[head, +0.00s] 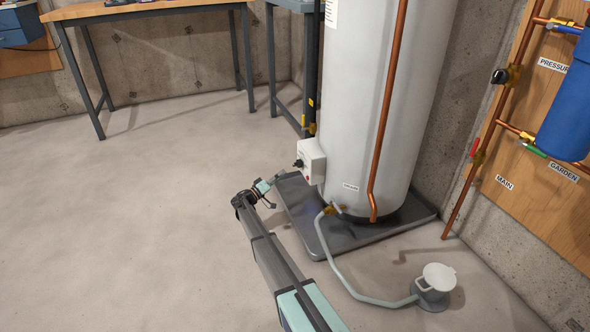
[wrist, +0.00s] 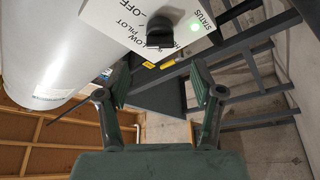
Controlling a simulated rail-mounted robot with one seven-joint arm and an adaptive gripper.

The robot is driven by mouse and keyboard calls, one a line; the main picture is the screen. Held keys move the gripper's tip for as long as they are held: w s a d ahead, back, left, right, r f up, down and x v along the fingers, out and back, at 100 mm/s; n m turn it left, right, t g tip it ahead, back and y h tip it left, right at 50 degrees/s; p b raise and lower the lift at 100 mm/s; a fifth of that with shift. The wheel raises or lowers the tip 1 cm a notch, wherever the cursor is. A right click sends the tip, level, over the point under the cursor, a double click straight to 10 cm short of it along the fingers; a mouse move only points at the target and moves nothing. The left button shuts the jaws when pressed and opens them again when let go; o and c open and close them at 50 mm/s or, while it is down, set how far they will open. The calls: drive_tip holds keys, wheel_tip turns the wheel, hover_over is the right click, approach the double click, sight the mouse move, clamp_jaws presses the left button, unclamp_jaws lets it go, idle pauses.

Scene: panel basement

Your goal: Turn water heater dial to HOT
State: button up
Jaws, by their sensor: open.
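The water heater (head: 372,100) is a tall white tank with a white control box (head: 312,162) low on its left side. Its black dial (head: 298,163) is small in the head view. In the wrist view the dial (wrist: 159,37) sits on a white panel with OFF, PILOT and LOW lettering; the lettering to its right is partly hidden. I cannot tell which mark the dial points at. My gripper (head: 277,180) is beside the box at its lower left. In the wrist view my gripper (wrist: 160,75) is open and empty, with the dial ahead of the gap, beyond the fingertips.
The tank stands in a dark drain pan (head: 310,238), with a hose (head: 345,285) running to a white pot-like vessel (head: 437,278). A workbench (head: 150,12) stands behind left. Open floor lies to the left.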

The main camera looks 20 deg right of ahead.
sight(295, 164)
drive_tip(key=b+x, duration=0.3)
drive_tip(key=x, duration=0.6)
drive_tip(key=shift+d, duration=0.1)
drive_tip(key=shift+r, duration=0.1)
drive_tip(key=c, duration=1.1)
